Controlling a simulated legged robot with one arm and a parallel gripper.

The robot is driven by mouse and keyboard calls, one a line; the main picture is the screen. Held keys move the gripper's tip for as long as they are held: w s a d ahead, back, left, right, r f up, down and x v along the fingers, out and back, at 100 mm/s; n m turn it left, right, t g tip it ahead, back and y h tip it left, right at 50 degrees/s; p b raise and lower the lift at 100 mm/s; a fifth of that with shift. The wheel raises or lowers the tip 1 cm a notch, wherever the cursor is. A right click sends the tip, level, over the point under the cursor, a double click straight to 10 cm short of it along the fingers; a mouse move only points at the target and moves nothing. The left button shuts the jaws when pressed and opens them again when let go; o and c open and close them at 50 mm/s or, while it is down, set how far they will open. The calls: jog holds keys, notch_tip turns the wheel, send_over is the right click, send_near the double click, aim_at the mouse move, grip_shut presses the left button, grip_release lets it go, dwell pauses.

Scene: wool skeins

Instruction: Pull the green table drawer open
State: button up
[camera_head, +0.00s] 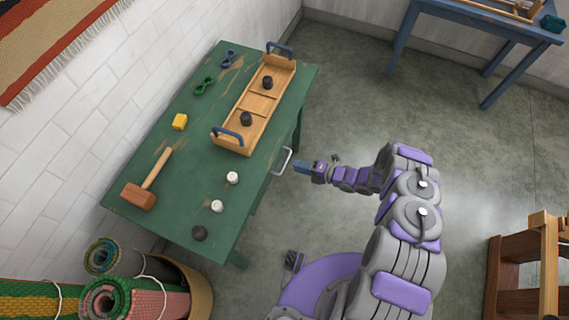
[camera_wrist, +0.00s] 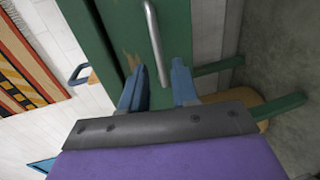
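The green table (camera_head: 160,215) stands against the white brick wall. A silver bar handle (camera_head: 282,161) sticks out from its right side, below the top. In the wrist view the handle (camera_wrist: 155,42) runs down the green front (camera_wrist: 122,28) and its near end shows between my fingers. My gripper (camera_head: 297,167) is at table-edge height, just right of the handle. In the wrist view its two blue fingers (camera_wrist: 159,82) are apart, with nothing gripped. I cannot tell whether the fingertips reach past the bar. The drawer's outline is hard to make out.
On the table are a wooden tray (camera_head: 259,104), a mallet (camera_head: 140,195), a yellow block (camera_head: 180,121) and several small pucks. Rolled rugs (camera_head: 125,300) lie front left. A blue table (camera_head: 480,22) and a wooden rack (camera_head: 520,272) stand right. The floor between is clear.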

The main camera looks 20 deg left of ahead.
aim_at(286, 162)
jog(key=b+x, duration=0.1)
jog(key=x, duration=0.5)
jog(key=shift+w+a+f, duration=0.1)
jog(key=shift+a+f, duration=0.05)
jog(key=shift+a, duration=0.2)
jog(key=shift+d, duration=0.1)
jog(key=shift+c, duration=0.2)
jog(key=shift+c, duration=0.7)
jog(key=shift+d, duration=0.1)
grip_shut()
